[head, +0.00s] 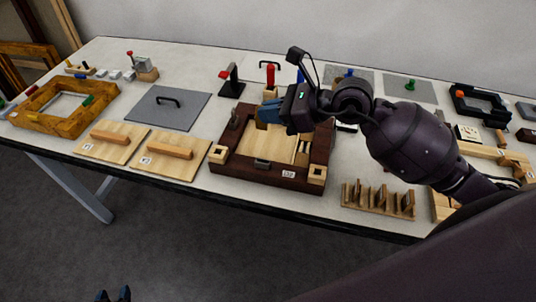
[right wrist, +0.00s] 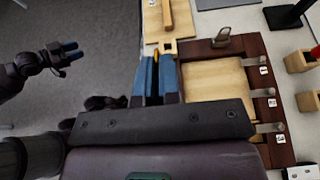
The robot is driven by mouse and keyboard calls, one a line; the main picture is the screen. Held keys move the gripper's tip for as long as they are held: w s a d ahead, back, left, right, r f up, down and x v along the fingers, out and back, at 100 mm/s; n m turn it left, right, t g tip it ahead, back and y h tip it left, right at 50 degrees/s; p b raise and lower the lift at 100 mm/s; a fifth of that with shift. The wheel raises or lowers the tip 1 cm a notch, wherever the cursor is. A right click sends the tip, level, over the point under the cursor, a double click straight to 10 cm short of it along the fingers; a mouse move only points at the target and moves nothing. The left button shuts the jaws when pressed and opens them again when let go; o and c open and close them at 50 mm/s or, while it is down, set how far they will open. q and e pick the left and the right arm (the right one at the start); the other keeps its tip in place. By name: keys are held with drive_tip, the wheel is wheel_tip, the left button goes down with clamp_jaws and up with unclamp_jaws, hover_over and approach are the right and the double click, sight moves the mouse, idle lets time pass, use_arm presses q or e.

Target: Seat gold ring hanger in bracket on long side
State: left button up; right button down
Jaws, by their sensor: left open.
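A dark brown wooden frame (head: 225,170) with pale corner blocks and a pale panel stands mid-table. A grey metal bracket (head: 262,163) sits on its near side. My right gripper (head: 268,110) is over the frame's back left part in the head view. In the right wrist view its blue fingers (right wrist: 155,75) are around a narrow gold piece, apparently the gold ring hanger (right wrist: 154,66); its ring shape is hidden. My left gripper (head: 114,294) is low over the floor, away from the table; its open fingers show in the right wrist view (right wrist: 70,52).
Two pale boards with handles (head: 170,151) lie left of the frame. A slotted wooden rack (head: 378,200) stands right of the frame.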

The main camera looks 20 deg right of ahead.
hover_over(269, 162)
wheel_tip(269, 162, down, 9)
drive_tip(key=shift+f+b, duration=0.2)
drive_tip(key=shift+b, duration=0.2)
drive_tip(key=shift+f+b, duration=0.3)
drive_tip(key=shift+f, duration=1.7)
drive_tip(key=shift+f, duration=0.15)
drive_tip(key=c, duration=1.8)
unclamp_jaws()
drive_tip(key=o, duration=0.5)
